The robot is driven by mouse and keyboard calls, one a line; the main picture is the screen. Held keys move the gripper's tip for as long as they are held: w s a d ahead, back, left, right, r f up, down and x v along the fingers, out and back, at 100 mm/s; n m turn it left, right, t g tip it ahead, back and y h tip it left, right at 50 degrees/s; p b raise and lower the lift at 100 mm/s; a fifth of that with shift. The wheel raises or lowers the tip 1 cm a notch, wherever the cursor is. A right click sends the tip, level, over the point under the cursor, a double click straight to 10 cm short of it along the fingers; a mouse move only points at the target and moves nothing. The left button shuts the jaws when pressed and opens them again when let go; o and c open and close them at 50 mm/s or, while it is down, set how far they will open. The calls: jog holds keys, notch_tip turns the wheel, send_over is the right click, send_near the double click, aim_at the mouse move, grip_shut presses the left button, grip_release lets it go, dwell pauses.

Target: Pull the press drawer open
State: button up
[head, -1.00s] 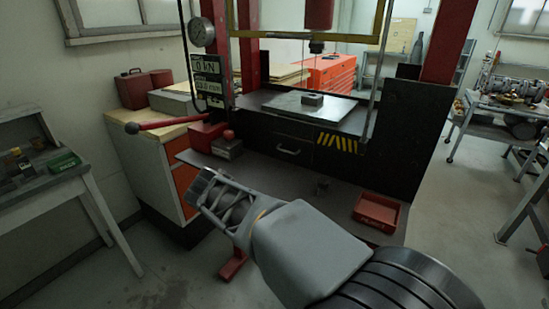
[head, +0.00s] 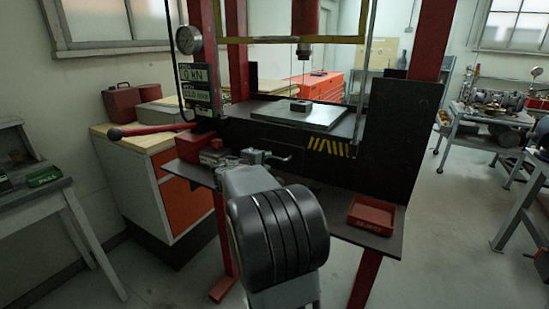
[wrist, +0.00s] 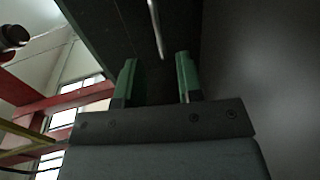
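The press drawer is a dark front under the press bed (head: 262,134). Its pale metal bar handle (wrist: 156,28) shows in the wrist view, running up the picture. My gripper (wrist: 156,60) has two green fingers spread apart, with nothing between their pads that I can make out. The lower end of the handle lies in line with the gap, at or just beyond the fingertips; contact is not visible. In the head view, my gripper (head: 262,157) is in front of the drawer, and my arm hides part of the drawer front.
A shelf (head: 328,204) juts out below the drawer, with a red tray (head: 372,216) at its right and a red box (head: 190,147) at its left. The floor in front is partly clear.

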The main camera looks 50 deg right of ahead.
aim_at(274, 157)
jog(key=x, duration=0.6)
jog(key=shift+d+f+p, duration=0.15)
jog(key=shift+d+p, duration=0.2)
jog(key=shift+c, duration=0.3)
grip_shut()
